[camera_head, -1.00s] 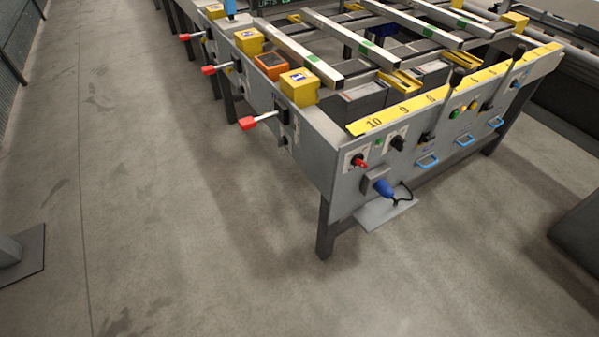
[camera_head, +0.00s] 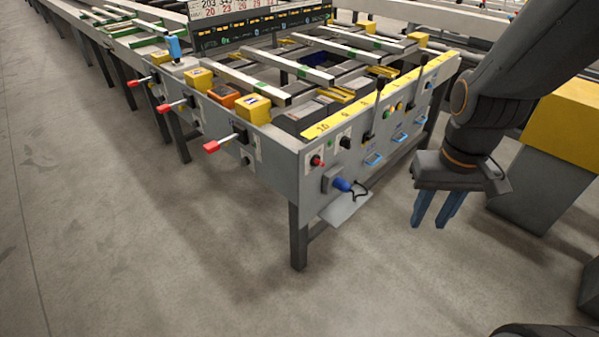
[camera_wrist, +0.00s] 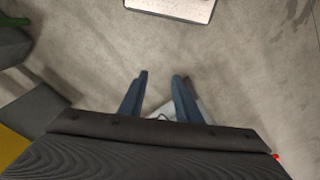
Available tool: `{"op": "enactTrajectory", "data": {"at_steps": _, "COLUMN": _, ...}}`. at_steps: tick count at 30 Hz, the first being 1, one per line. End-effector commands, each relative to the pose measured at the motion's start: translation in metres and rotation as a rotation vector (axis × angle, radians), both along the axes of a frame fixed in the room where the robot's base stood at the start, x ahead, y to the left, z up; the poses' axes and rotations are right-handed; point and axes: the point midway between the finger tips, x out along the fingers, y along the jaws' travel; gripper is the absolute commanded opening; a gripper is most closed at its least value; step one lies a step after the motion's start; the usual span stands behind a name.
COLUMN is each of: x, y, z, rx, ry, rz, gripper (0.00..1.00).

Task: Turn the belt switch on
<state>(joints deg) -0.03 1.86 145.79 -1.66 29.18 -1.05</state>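The end panel (camera_head: 300,195) of the runout table carries several controls, and I cannot read which is the belt switch. At its left is a red knob (camera_head: 317,160) on a pale plate; to the right is a black rotary knob (camera_head: 345,143). Further right are black levers (camera_head: 370,118), lit buttons and blue handles (camera_head: 373,159). The knob positions are too small to tell. My gripper (camera_head: 435,216) hangs to the right of the panel, apart from it, fingers down. In the wrist view its two blue fingers (camera_wrist: 160,85) are spread with nothing held between them.
A blue plug (camera_head: 342,184) with a black cable sticks out below the red knob, above a grey plate (camera_head: 345,207). Red-tipped levers (camera_head: 212,146) project from the table's left side. The floor (camera_head: 150,260) in front is clear. A grey-and-yellow block (camera_head: 545,180) stands at right.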

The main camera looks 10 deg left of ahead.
Motion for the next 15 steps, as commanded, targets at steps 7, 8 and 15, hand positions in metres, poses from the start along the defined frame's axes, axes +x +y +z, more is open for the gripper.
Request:
{"op": "enactTrajectory", "data": {"at_steps": 7, "x": 0.128, "y": -0.014, "z": -0.060, "rx": -0.090, "ry": -0.298, "rz": 0.355, "gripper": 0.30}}
{"op": "enactTrajectory", "data": {"at_steps": 8, "x": 0.145, "y": -0.013, "z": -0.067, "rx": -0.095, "ry": -0.345, "rz": 0.410, "gripper": 0.30}}
{"op": "enactTrajectory", "data": {"at_steps": 15, "x": 0.252, "y": 0.029, "z": -0.119, "rx": -0.109, "ry": -0.735, "rz": 0.844, "gripper": 0.30}}
